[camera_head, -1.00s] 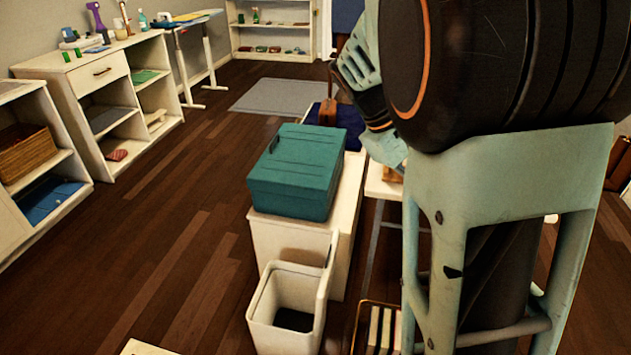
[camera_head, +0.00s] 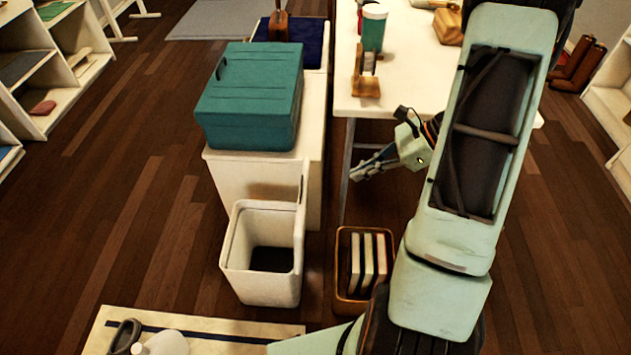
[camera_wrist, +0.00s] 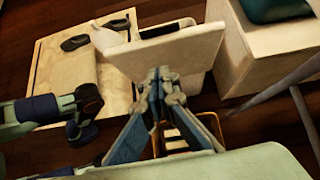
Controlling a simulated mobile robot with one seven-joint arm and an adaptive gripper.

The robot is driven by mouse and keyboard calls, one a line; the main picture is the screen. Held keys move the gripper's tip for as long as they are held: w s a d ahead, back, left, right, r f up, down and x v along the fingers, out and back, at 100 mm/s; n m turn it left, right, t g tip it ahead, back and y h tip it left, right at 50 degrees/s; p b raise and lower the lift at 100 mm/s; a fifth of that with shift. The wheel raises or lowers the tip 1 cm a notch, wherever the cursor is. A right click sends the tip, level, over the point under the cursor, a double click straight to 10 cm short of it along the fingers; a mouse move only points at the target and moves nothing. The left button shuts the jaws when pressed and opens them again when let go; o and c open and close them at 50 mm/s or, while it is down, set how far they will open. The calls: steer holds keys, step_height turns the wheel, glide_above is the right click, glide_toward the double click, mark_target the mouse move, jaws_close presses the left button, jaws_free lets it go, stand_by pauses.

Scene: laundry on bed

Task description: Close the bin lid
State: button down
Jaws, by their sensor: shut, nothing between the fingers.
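The white bin (camera_head: 262,275) stands on the floor, open at the top with a dark inside. Its lid (camera_head: 302,210) stands upright along the right rim. In the wrist view the lid (camera_wrist: 170,52) is a broad pale panel beyond my fingers and hides most of the bin. My gripper (camera_head: 353,175) is to the right of the lid, with its fingers pointing left towards it. In the wrist view my gripper (camera_wrist: 160,73) is shut and empty, its tips near the lid's outer face. I cannot tell there whether they touch; the head view shows a gap.
A teal box (camera_head: 250,95) sits on a white cabinet (camera_head: 265,180) behind the bin. A wooden crate with books (camera_head: 340,285) stands right of the bin, below my gripper. A white table (camera_head: 400,90) is behind my arm. A pale mat (camera_head: 240,340) lies in front. Floor left of the bin is clear.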

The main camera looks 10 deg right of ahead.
steer(key=b, duration=0.3)
glide_toward(302, 191)
step_height(302, 191, down, 4)
steer(key=a, duration=0.3)
steer(key=shift+w+a, duration=0.1)
steer(key=shift+w, duration=0.15)
steer(key=shift+w+a+r+b, duration=0.1)
steer(key=shift+w+a+b, duration=0.15)
steer(key=shift+a, duration=0.25)
